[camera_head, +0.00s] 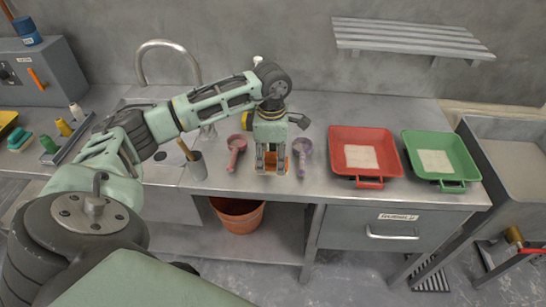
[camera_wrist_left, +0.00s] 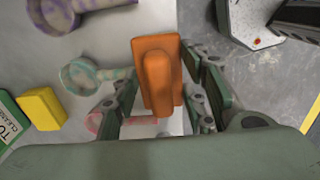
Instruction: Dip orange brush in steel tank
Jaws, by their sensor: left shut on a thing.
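My left gripper (camera_head: 271,170) is over the middle of the steel counter, between two scoops. It is shut on the orange brush (camera_wrist_left: 160,75), which shows between the fingers in the left wrist view. In the head view only bits of orange show between the fingers, so the brush is mostly hidden there. The steel tank looks to be the grey open basin (camera_head: 525,168) at the far right, well away from the gripper. My right gripper is not in view.
A pink scoop (camera_head: 236,149) and a purple scoop (camera_head: 303,150) lie either side of the gripper. A red tray (camera_head: 369,183) and a green tray (camera_head: 453,187) stand between it and the basin. A shelf (camera_head: 410,38) hangs above. A cup (camera_head: 197,168) stands left.

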